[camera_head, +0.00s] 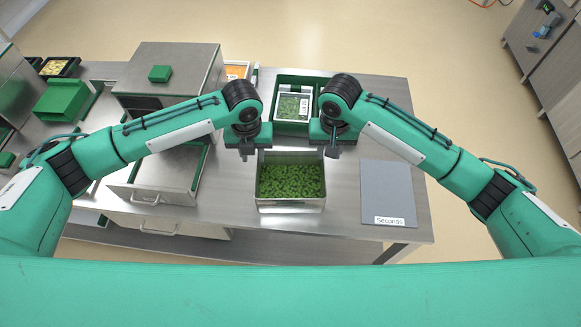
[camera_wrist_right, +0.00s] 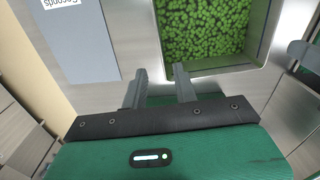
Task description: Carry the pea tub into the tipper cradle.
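The pea tub is a steel pan (camera_head: 291,208) full of green peas, upright on the steel table in front of me. In the right wrist view its rim (camera_wrist_right: 205,71) is at the top right. My left gripper (camera_head: 246,154) hangs by the tub's left back corner; its finger gap is not clear. My right gripper (camera_head: 333,152) is at the right back corner. In the right wrist view its fingers (camera_wrist_right: 160,72) are apart and empty, near the tub's wall; I cannot tell whether they straddle it. I cannot clearly identify the tipper cradle.
A green frame (camera_head: 318,80) with a white-rimmed tray of green contents (camera_head: 290,106) stands behind the tub. A grey mat labelled Seconds (camera_head: 388,190) lies right. A steel machine (camera_head: 170,75) with a green block on top, and a green bin (camera_head: 62,100), are left.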

